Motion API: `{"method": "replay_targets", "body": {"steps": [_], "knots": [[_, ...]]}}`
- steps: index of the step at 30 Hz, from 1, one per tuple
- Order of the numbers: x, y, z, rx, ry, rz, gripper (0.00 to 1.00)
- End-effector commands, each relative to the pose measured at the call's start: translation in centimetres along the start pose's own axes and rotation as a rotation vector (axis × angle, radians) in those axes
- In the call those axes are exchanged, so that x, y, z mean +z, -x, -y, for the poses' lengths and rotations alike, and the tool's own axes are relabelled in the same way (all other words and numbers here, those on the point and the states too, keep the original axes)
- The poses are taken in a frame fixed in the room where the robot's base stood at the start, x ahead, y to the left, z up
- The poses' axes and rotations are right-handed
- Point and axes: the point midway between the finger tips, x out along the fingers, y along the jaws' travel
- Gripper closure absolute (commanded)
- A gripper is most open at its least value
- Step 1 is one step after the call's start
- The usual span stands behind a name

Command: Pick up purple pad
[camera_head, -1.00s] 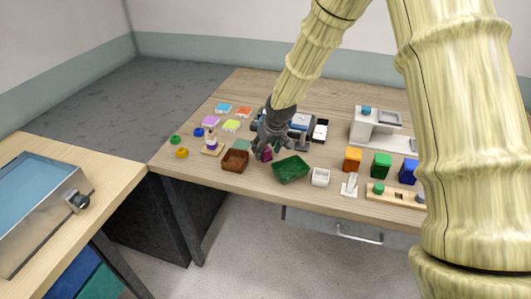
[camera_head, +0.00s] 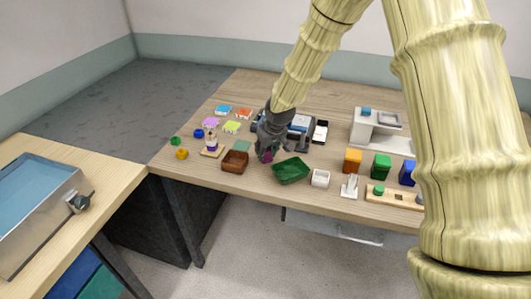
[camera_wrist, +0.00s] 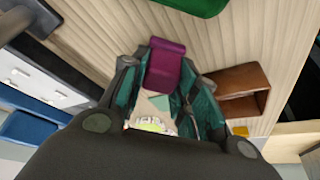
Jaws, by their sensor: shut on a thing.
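The purple pad (camera_wrist: 167,62), a deep magenta block with a rounded top edge, is between my fingers in the wrist view. In the head view only a small part of the purple pad (camera_head: 267,156) shows below my gripper (camera_head: 266,147). My gripper (camera_wrist: 166,90) is shut on the pad, with a dark teal finger on each side. The pad is at table level between the brown box and the green tray; I cannot tell whether it still touches the table.
The brown box (camera_head: 235,161) is close on the left, the green tray (camera_head: 290,170) close on the right. A dark device (camera_head: 299,125) is behind.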

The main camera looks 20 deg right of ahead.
Motion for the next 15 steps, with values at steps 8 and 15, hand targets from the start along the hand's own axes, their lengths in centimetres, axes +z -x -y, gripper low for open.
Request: {"method": "replay_targets", "body": {"steps": [8, 15], "knots": [[-1.3, 2.7, 0.0, -0.001, 0.0, -0.005, 0.97], [-2.7, 6.3, 0.0, 0.0, -0.001, -0.004, 0.97]]}}
